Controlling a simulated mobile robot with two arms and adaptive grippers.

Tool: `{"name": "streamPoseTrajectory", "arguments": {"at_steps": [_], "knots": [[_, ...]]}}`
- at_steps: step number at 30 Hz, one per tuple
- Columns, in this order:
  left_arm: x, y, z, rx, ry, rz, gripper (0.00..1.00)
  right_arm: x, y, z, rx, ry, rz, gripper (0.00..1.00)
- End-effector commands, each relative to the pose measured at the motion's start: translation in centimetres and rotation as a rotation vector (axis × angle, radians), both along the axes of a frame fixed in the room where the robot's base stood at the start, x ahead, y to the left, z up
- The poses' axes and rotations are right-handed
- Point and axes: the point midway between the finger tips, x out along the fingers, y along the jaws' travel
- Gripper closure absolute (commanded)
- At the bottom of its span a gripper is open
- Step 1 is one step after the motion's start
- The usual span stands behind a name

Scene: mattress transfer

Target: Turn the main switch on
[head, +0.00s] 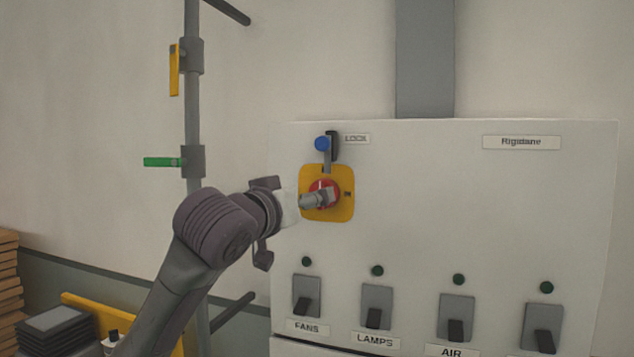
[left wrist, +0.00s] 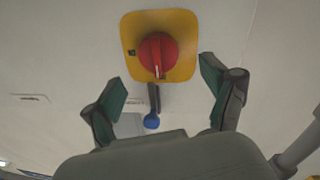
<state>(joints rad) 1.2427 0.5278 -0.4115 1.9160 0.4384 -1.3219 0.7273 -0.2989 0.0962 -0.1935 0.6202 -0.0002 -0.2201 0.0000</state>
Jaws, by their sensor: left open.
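The main switch is a red rotary knob (head: 317,186) on a yellow plate (head: 346,177) on the pale panel; the knob also shows in the left wrist view (left wrist: 158,52). Its pale mark points toward the lock lever, and a small dark mark sits at one side of the plate. The lock lever has a blue ball (head: 322,143) and reaches the plate's edge; the ball also shows in the left wrist view (left wrist: 151,121). My left gripper (left wrist: 162,76) is open and empty, its fingers spread before the knob. In the head view it partly hides the knob. My right gripper is not in view.
Several rocker switches with green lamps, labelled FANS (head: 306,300), LAMPS (head: 376,308) and AIR (head: 457,318), line the panel below. A pipe with a yellow handle (head: 175,70) and green handle (head: 162,162) stands left.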

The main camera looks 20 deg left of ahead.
Motion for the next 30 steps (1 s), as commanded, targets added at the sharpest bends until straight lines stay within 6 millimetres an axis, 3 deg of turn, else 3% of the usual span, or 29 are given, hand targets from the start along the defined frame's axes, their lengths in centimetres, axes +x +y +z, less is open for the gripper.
{"name": "streamPoseTrajectory", "arguments": {"at_steps": [1,9,21,23,30], "knots": [[1.1,-0.2,0.4,0.001,0.005,-0.001,0.15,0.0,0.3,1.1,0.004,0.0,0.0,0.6],[5.0,-0.7,0.2,0.0,0.003,-0.001,0.15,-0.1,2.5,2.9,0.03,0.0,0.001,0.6],[5.8,-0.9,-0.1,0.002,0.001,-0.001,0.15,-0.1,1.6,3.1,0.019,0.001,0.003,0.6],[5.8,-0.9,-0.1,0.002,0.001,-0.001,0.22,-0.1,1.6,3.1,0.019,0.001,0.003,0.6],[5.8,-0.8,-0.1,0.001,0.001,-0.001,0.62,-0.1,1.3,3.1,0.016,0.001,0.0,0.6]]}}
